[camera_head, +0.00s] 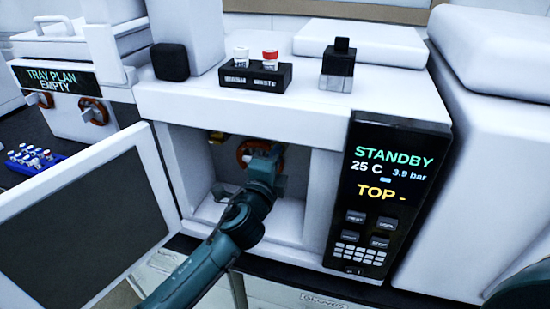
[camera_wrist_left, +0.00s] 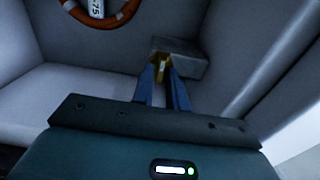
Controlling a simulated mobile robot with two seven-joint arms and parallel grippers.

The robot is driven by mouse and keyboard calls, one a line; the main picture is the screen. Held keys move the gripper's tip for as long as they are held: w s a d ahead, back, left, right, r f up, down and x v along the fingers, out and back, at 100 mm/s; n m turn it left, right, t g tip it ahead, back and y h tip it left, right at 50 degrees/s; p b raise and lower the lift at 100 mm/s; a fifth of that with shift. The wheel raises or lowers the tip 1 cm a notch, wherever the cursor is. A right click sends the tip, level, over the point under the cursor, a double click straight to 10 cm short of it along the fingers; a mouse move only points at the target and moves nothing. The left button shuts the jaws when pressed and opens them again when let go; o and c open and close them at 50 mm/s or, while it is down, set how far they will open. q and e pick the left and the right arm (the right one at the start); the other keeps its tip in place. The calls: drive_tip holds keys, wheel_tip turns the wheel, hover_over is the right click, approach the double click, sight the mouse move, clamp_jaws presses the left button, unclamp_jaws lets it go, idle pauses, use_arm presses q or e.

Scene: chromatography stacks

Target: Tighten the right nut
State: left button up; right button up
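My left arm reaches into the open compartment of the middle instrument (camera_head: 292,215). In the left wrist view, my left gripper (camera_wrist_left: 162,74) has its two blue fingers close together around a small brass fitting, the right nut (camera_wrist_left: 162,66), at a grey block (camera_wrist_left: 187,64). The fingers appear closed on it, and they partly hide it. In the head view the gripper hides this nut. A second brass fitting (camera_head: 215,137) shows at the compartment's upper left. An orange ring, the column (camera_head: 242,150), hangs at the back wall; it also shows in the left wrist view (camera_wrist_left: 128,13). My right gripper is out of view.
The open door (camera_head: 155,170) stands left of my arm. The display panel (camera_head: 385,200) reads STANDBY, 25 C, 3.9 bar, TOP -. On top are a black holder (camera_head: 237,82) with two small vials and a dark block (camera_head: 338,65). A blue vial rack (camera_head: 35,160) is far left.

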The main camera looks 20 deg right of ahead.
use_arm(q)
drive_tip(key=o, duration=0.3)
drive_tip(key=b+v, duration=0.1)
drive_tip(key=v, duration=1.2)
drive_tip(key=shift+s+a, duration=0.1)
